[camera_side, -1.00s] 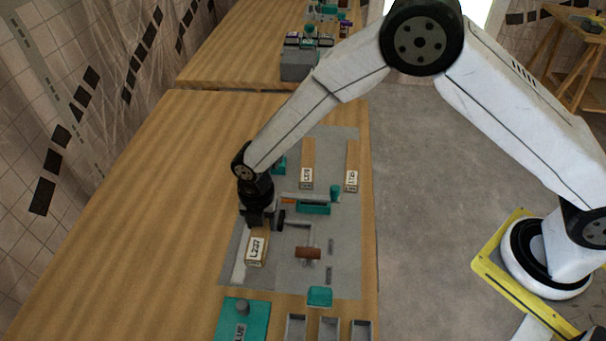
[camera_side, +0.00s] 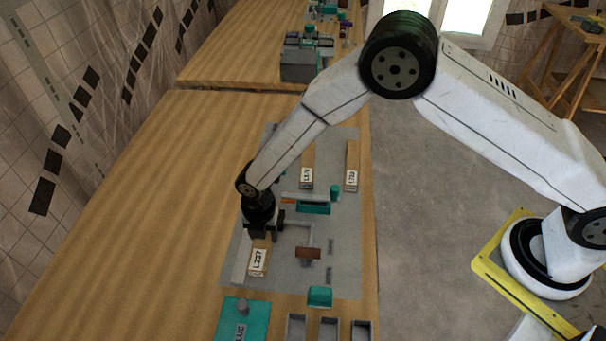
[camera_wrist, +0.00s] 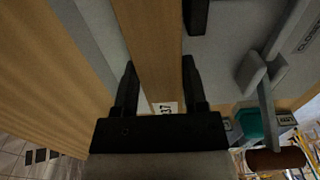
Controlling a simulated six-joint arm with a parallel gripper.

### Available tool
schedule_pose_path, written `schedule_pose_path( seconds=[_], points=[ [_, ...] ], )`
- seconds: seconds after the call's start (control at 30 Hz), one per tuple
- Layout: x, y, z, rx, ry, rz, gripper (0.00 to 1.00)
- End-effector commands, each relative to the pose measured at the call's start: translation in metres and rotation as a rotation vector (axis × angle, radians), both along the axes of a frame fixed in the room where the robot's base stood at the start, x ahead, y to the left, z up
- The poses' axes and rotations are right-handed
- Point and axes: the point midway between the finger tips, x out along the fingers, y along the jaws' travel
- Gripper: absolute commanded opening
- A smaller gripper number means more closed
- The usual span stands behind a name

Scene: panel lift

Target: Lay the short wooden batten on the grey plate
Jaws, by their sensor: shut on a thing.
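My gripper (camera_side: 263,237) is shut on a wooden batten (camera_side: 258,262) with a white end label that seems to read L237. In the wrist view the batten (camera_wrist: 150,42) runs between the two dark fingers (camera_wrist: 160,75), its label partly visible near the palm. The batten is over the left near part of the grey plate (camera_side: 345,265); I cannot tell whether it touches the plate. Two other labelled wooden battens, a left one (camera_side: 307,163) and a right one (camera_side: 352,163), lie on the far part of the plate.
A teal clamp part (camera_side: 314,208) and a brown-handled part (camera_side: 308,253) stand right of the held batten. A teal block (camera_side: 320,296) is at the plate's near edge. A teal box with a knob (camera_side: 242,318) and small grey trays (camera_side: 329,327) are nearer. Bare table lies left.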

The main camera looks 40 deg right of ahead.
Motion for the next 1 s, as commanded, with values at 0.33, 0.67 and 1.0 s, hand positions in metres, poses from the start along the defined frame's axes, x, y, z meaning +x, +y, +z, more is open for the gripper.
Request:
schedule_pose_path(
  seconds=[0.33,0.67,1.0],
  points=[
    [0.0,0.0,-0.003,-0.001,0.001,0.0,0.84],
    [0.0,0.0,-0.003,-0.001,0.001,0.0,0.91],
    [0.0,0.0,0.012,0.001,-0.001,0.0,0.91]
  ],
)
